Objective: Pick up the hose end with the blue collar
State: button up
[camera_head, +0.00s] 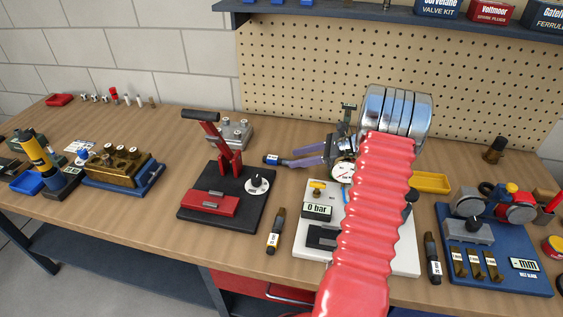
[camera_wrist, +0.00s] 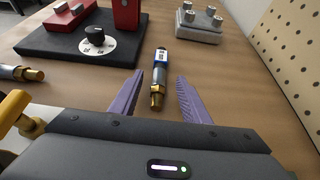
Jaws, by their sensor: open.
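The hose end with the blue collar (camera_wrist: 160,68) lies on the bench in the wrist view. It has a white label, a grey-blue body and a brass tip pointing toward me. In the head view the hose end (camera_head: 271,160) shows small, just left of my fingertips. My gripper (camera_wrist: 158,84) is open and empty, with purple fingers; in the picture the brass tip sits between them. I cannot tell how high the fingers are above it. In the head view my gripper (camera_head: 289,158) points left toward the hose end.
A black base with a red lever press (camera_head: 226,203) stands left, with a grey metal block (camera_head: 232,132) behind it. A second hose end (camera_head: 276,231) lies in front. A white plate with a gauge (camera_head: 403,262) is under my arm. The pegboard (camera_head: 300,70) rises behind.

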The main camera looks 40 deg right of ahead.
aim_at(288, 159)
jog(key=x, duration=0.4)
jog(key=shift+w+a, duration=0.1)
jog(key=shift+w, duration=0.1)
dwell(0.3)
grip_shut()
dwell(0.4)
